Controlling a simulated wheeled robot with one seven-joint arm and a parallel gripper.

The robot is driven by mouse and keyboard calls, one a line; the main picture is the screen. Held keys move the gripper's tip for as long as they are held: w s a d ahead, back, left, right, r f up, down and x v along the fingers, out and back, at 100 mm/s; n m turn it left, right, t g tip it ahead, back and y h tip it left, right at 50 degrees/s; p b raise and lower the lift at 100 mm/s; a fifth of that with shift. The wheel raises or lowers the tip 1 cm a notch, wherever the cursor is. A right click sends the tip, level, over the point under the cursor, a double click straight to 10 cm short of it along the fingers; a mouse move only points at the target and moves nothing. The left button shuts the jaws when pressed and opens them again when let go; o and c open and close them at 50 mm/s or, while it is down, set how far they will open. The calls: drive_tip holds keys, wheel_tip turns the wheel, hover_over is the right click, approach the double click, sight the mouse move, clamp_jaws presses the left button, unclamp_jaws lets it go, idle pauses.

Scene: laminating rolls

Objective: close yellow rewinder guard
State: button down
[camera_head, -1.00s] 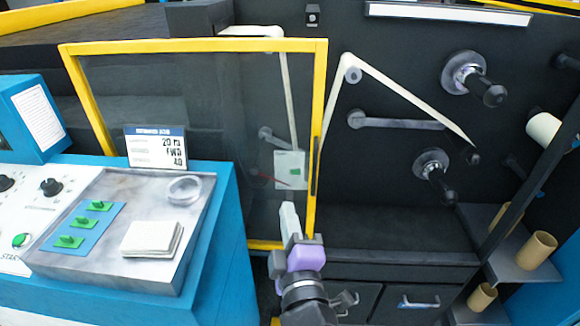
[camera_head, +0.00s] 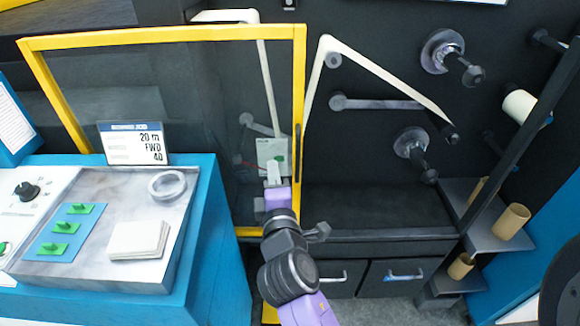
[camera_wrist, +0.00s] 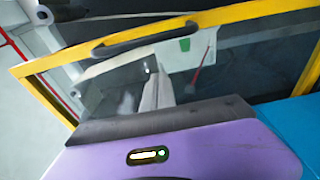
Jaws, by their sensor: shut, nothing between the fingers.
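The yellow rewinder guard (camera_head: 165,36) is a clear pane in a yellow frame, standing left of the white web and bare spindles. Its dark upright handle (camera_head: 298,150) is on the right post. In the wrist view the guard frame (camera_wrist: 240,22) runs across the top, with the dark handle (camera_wrist: 145,37) along it.
A blue console (camera_head: 215,215) with a grey tray (camera_head: 95,275) stands at the left front. To the right are spindles (camera_head: 410,142), a slanted dark bar (camera_head: 515,140) and a shelf (camera_head: 488,232) with cardboard cores (camera_head: 511,221). Drawers (camera_head: 400,275) sit below.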

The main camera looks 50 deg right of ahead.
drive_tip(key=s+d+p, duration=0.1)
drive_tip(key=s+d, duration=0.1)
drive_tip(key=shift+s+d, duration=0.3)
drive_tip(key=shift+s, duration=0.05)
idle(0.4)
